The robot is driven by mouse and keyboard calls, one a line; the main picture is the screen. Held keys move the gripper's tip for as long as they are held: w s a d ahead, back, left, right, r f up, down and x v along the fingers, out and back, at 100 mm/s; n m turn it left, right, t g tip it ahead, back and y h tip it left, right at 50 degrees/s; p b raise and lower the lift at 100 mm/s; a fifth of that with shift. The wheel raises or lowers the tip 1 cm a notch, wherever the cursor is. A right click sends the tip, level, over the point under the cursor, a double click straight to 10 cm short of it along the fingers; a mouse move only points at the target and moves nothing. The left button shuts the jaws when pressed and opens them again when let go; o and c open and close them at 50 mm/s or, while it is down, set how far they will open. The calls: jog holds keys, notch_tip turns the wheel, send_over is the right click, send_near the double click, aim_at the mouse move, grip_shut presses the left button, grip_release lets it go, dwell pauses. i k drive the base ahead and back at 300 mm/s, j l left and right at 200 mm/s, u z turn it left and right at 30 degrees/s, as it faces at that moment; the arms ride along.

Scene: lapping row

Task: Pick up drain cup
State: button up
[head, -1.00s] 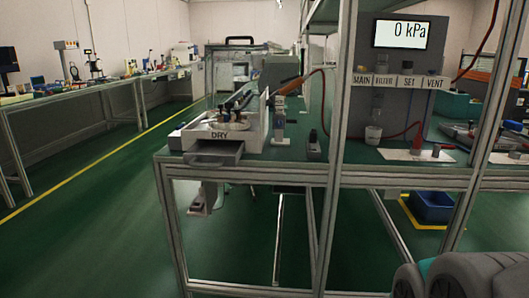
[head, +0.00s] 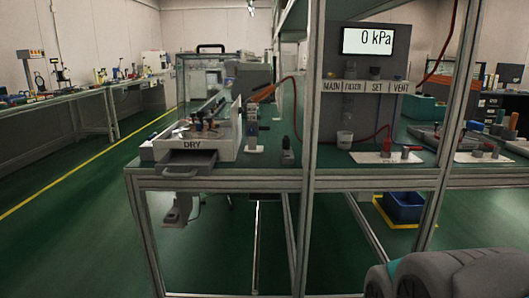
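A small pale cup (head: 345,139), which looks like the drain cup, is at the foot of the grey gauge panel on the bench. It appears upright, below the labelled row of MAIN, FILTER, SET and VENT. A frame post stands to its left in the picture. Whether it hangs from the panel or stands on the bench I cannot tell. My gripper is not in view; only a grey rounded part of my arm shows at the lower right.
The grey gauge panel (head: 372,85) reads 0 kPa. A red hose runs beside the cup. A white plate (head: 386,157) with upright fittings lies to its right. An open drawer (head: 188,163) under the DRY unit juts from the bench front. Green floor is clear at left.

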aim_at(345, 138)
jog(key=i+l+u, duration=0.1)
jog(key=l, duration=0.25)
jog(key=i+l+u, duration=0.15)
jog(key=l, duration=0.25)
jog(key=i+l+u, duration=0.1)
jog(key=i+l, duration=0.15)
jog(key=l, duration=0.15)
jog(key=i+l+u, duration=0.15)
jog(key=l, duration=0.3)
jog(key=i+l+u, duration=0.1)
jog(key=l, duration=0.3)
jog(key=i+l+u, duration=0.15)
jog(key=l, duration=0.3)
jog(key=k, duration=0.05)
